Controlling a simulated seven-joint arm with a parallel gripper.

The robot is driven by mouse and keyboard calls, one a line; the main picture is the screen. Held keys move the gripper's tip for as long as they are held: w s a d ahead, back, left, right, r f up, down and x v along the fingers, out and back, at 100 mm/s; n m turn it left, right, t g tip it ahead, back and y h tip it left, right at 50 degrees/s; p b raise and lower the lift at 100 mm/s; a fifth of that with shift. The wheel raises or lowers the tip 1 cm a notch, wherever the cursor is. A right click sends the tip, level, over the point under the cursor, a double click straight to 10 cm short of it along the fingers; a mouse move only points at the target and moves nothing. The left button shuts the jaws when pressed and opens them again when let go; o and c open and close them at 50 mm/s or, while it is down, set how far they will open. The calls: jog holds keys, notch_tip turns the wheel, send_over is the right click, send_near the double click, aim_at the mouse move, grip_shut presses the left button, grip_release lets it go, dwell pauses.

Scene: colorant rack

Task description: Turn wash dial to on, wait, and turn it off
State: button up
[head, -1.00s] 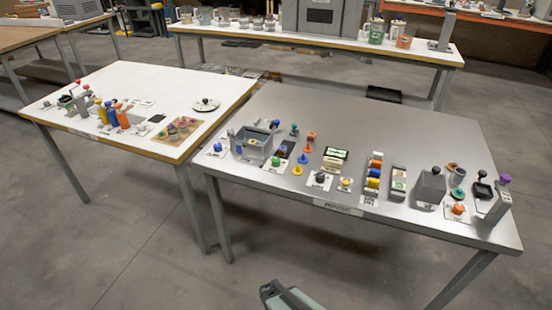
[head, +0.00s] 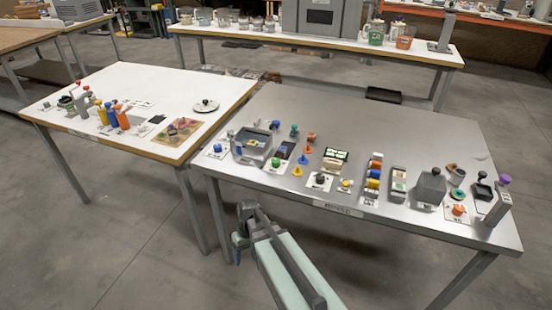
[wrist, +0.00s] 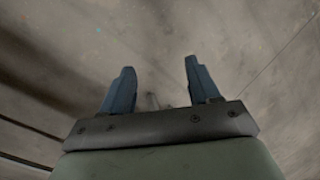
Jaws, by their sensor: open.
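The grey metal table (head: 400,125) carries several knobs and dials; their labels are too small to read, so I cannot tell for sure which is the wash dial. A blue knob (head: 217,148) stands on a white plate at the table's left end, beside a grey basin (head: 252,158). A black knob (head: 320,178) stands on another white plate near the front edge. My gripper (wrist: 158,65) is open and empty, with two blue fingers apart over bare floor in the wrist view. In the head view, my gripper (head: 239,250) is low in front of the grey table, touching nothing.
A white table (head: 130,85) with coloured bottles (head: 112,117) stands to the left. Small coloured parts and a grey box (head: 431,186) crowd the grey table's front half; its back half is clear. Another long table (head: 240,34) stands behind.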

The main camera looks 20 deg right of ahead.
aim_at(276, 160)
jog(key=w+r+n+t+y, duration=0.1)
jog(key=w+r+t, duration=0.1)
jog(key=w+r, duration=1.1)
jog(key=w+d+r+n, duration=0.1)
jog(key=w+d+r, duration=0.1)
jog(key=r, duration=0.3)
jog(key=w+d+r+n, duration=0.1)
jog(key=d+r, duration=0.2)
jog(key=r, duration=0.3)
jog(key=w+d+r+t+h, duration=0.1)
jog(key=w+d+r, duration=0.1)
jog(key=r, duration=0.4)
jog(key=shift+w+d+n, duration=0.3)
jog(key=shift+d+n, duration=0.1)
jog(key=shift+d, duration=0.25)
jog(key=d+r+n+h, duration=0.2)
jog(key=d+r, duration=0.6)
jog(key=d, duration=0.4)
jog(key=shift+g, duration=0.3)
jog(key=f, duration=1.3)
jog(key=shift+w+d+f, duration=0.1)
jog(key=shift+w+f, duration=0.2)
jog(key=shift+m, duration=0.3)
jog(key=c, duration=1)
